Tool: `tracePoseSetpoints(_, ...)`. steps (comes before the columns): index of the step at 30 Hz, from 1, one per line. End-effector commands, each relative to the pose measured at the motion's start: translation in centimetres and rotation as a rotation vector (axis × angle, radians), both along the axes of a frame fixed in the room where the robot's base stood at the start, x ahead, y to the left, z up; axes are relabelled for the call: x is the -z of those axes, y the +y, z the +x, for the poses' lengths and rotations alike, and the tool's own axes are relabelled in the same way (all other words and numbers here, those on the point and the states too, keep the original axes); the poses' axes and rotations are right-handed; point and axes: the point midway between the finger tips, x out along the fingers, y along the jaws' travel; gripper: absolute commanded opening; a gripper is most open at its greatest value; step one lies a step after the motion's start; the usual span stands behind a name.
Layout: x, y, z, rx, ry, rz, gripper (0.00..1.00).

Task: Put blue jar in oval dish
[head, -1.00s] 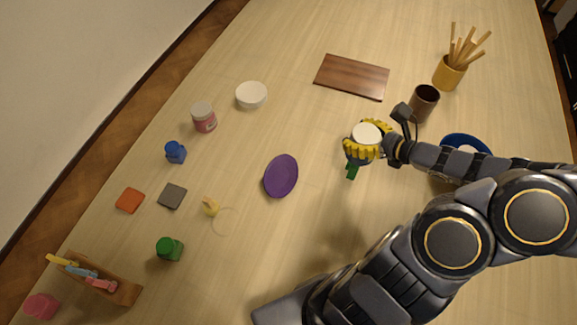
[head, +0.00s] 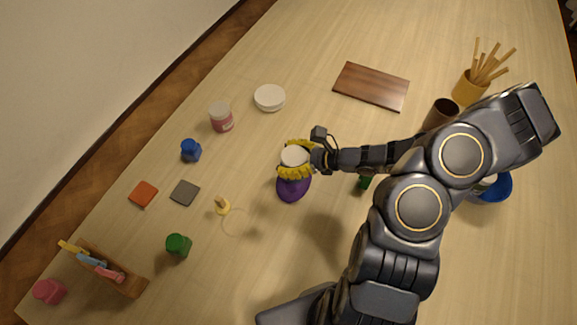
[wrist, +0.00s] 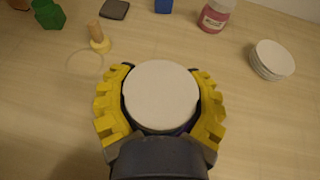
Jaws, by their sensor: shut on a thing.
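My gripper (head: 296,160) is shut around the blue jar (head: 294,155), seen mostly as its round white lid. In the wrist view the lid (wrist: 161,96) faces the camera between the yellow fingers, with a dark blue edge below it. The rest of the jar is hidden. The purple oval dish (head: 292,192) lies on the table, partly covered by the gripper and jar in the head view. The jar appears over the dish's far part; I cannot tell its height above it. The dish is hidden in the wrist view.
A pink jar (head: 221,118), white round stack (head: 270,98) and small blue object (head: 191,150) stand to the left. A wooden peg stand (head: 222,206) and green object (head: 178,244) are nearer. A brown board (head: 371,86) lies behind; a blue bowl (head: 503,188) is right.

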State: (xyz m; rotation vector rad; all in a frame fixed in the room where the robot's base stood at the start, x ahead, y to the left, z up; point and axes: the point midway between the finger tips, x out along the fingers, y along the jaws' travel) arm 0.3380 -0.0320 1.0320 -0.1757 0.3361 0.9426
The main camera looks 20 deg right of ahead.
Motion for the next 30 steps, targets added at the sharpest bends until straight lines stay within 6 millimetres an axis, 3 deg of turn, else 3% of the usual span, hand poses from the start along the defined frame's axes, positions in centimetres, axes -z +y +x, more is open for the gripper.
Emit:
tracePoseSetpoints(11,3.6,0.0,0.0,0.001,-0.001,0.002,0.23)
tracePoseSetpoints(26,4.5,0.0,0.0,0.001,0.0,0.0,0.23)
tracePoseSetpoints(27,4.4,-0.1,0.0,0.001,-0.001,-0.001,0.73)
tracePoseSetpoints(29,4.4,-0.1,0.0,0.001,-0.001,-0.001,0.94)
tracePoseSetpoints(30,4.4,-0.1,0.0,0.001,-0.001,-0.001,0.94)
